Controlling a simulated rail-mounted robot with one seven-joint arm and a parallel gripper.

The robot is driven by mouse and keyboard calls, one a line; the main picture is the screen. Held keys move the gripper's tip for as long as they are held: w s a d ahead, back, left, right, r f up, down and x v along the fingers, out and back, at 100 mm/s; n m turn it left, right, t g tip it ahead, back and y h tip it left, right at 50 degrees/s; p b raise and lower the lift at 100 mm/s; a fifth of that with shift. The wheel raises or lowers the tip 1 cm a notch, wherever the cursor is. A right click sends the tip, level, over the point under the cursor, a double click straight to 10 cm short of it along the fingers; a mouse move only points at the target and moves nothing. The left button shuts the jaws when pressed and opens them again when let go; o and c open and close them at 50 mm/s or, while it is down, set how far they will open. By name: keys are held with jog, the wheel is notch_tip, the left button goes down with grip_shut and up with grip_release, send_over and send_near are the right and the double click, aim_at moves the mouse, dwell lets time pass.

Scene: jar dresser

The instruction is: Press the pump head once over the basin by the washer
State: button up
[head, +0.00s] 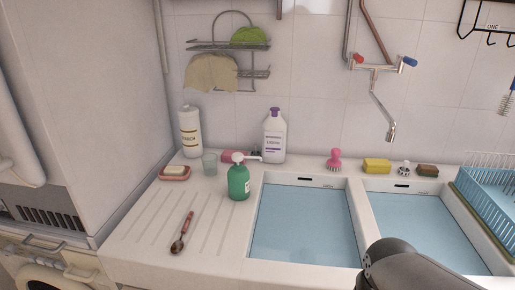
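A green pump bottle (238,182) stands upright on the drainboard, at the left edge of the double sink. Its white pump head (238,157) has a spout that points right, toward the left basin (303,225). The right basin (425,228) lies beside it, and both look filled with blue water or have a blue floor. The washer (45,275) shows in part at the lower left. A dark rounded piece of my arm shows at the bottom right over the sink divider. My gripper is not in view.
A white bottle (190,132), a purple-capped bottle (274,136), a glass (210,163) and a soap dish (174,173) stand behind or left of the pump bottle. A spoon (182,232) lies on the drainboard. The faucet (382,100) hangs above the sink; a dish rack (490,190) is at right.

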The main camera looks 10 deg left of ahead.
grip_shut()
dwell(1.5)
